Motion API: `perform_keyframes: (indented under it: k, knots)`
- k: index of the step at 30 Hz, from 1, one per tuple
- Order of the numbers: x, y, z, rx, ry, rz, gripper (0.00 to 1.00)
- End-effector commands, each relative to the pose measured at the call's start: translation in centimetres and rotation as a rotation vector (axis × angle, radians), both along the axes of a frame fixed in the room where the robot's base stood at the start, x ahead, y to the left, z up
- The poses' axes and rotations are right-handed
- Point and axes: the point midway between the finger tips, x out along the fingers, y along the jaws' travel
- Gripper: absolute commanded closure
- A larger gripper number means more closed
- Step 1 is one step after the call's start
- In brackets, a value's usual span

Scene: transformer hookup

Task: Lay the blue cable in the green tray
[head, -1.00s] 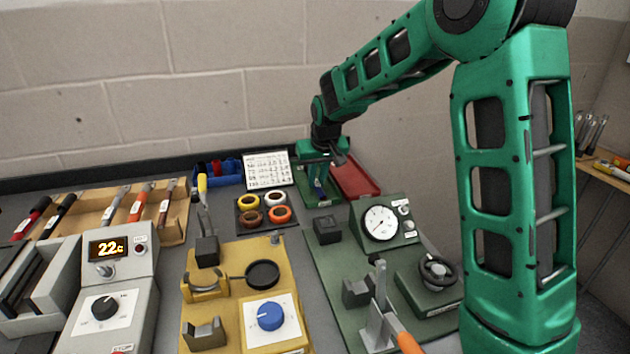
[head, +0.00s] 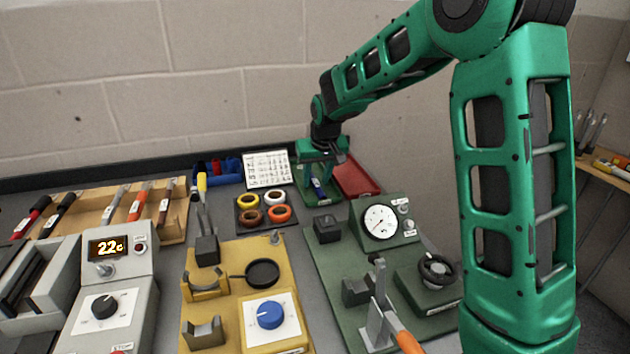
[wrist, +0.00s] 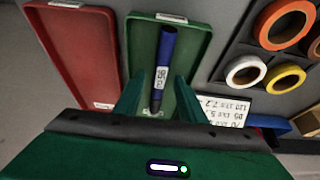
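The blue cable (wrist: 165,62), a straight dark-blue piece with a white label and a black end, lies lengthwise in the green tray (wrist: 140,45). In the head view the cable (head: 317,186) shows small between the fingers, inside the tray (head: 327,200). My gripper (wrist: 158,98) is over the near part of the tray. Its two green fingers stand apart on either side of the cable's black end, with tray floor showing between. The gripper (head: 321,183) also shows at the back of the bench. Whether the fingertips touch the tray floor cannot be told.
A red tray (wrist: 78,55) stands right beside the green tray. On the other side is a dark holder with orange, white and yellow tape rings (wrist: 283,22). A white printed card (head: 266,169) and a blue bin (head: 218,172) stand behind. A green gauge panel (head: 330,262) is in front.

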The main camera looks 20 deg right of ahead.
Motion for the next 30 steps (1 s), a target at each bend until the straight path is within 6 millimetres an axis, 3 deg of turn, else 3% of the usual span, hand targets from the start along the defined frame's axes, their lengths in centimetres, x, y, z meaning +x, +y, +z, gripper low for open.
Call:
perform_keyframes:
  k: [30]
  knots:
    - [0.0, 0.0, 6.6, 0.0, -0.002, 0.0, 0.63]
